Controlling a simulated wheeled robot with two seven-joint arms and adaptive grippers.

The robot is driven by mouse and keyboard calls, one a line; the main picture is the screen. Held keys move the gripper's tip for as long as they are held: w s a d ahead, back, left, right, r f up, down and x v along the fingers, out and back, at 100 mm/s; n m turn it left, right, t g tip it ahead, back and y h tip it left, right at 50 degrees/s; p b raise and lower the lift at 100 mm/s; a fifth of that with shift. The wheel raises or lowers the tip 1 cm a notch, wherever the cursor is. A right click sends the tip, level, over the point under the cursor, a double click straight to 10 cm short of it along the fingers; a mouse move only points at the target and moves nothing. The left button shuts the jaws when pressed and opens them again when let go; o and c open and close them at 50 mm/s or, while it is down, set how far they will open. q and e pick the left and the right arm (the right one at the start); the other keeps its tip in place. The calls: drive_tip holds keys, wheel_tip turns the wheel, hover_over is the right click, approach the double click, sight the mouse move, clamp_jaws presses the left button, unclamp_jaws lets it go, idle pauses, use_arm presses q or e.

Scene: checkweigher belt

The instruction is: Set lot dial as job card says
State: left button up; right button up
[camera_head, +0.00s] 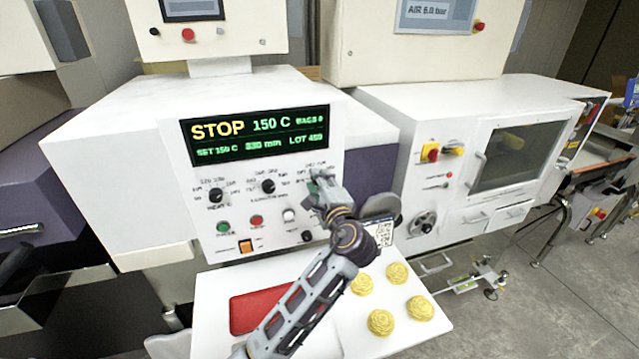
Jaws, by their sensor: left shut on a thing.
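The machine's display (257,134) reads STOP, 150 C, SET 150 C, what looks like 330 mm, BAGS 0 and a LOT number that looks like 450 or 459. Below it, two black dials show: a left dial (215,195) and a middle dial (268,186). My left gripper (319,183) is at the third dial, on the right of the row, and is shut on it. The gripper covers that dial's knob and most of its scale. A white printed card (386,233) with a code pattern is partly hidden behind my wrist. My right gripper is not in view.
Green (223,227), red (256,221) and white buttons and an orange switch (246,246) sit below the dials. A white shelf (215,315) holds a red pad (262,309) and several yellow round packs (381,322). A white cabinet (400,110) stands to the right.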

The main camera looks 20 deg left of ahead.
use_arm(q)
drive_tip(key=shift+f, duration=0.15)
drive_tip(key=o, duration=1)
drive_tip(key=shift+s, duration=0.1)
drive_tip(key=shift+v, duration=5.95)
drive_tip(key=shift+d, duration=0.1)
